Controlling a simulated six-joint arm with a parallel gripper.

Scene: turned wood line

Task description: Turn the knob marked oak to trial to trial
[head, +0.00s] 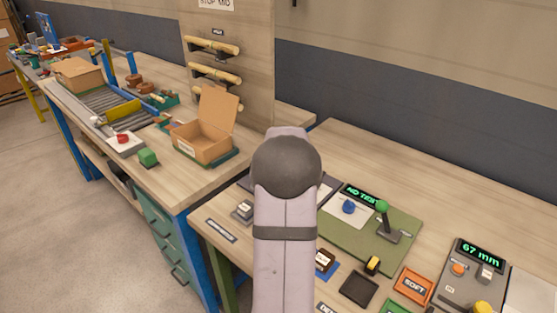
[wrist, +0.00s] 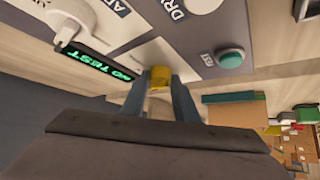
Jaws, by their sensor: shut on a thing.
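My gripper (wrist: 160,88) shows in the wrist view, its two blue-grey fingers closed on a small yellow piece (wrist: 160,76) at the edge of a grey panel (wrist: 190,45). The yellow piece may be a knob; its marking and pointer cannot be read. A white knob (wrist: 65,28) sits on the panel beside a display reading NO TEST (wrist: 92,62). A legible "oak" mark does not show. In the head view my arm hides the gripper and what it holds. A NO TEST display (head: 360,194) also shows there, above a blue knob (head: 348,207).
A green button (wrist: 230,58) stands right of the gripper in the wrist view. In the head view, a green-topped lever (head: 383,208) and a 67 mm gauge (head: 470,265) stand to the right. An open cardboard box (head: 205,142) is on the left bench.

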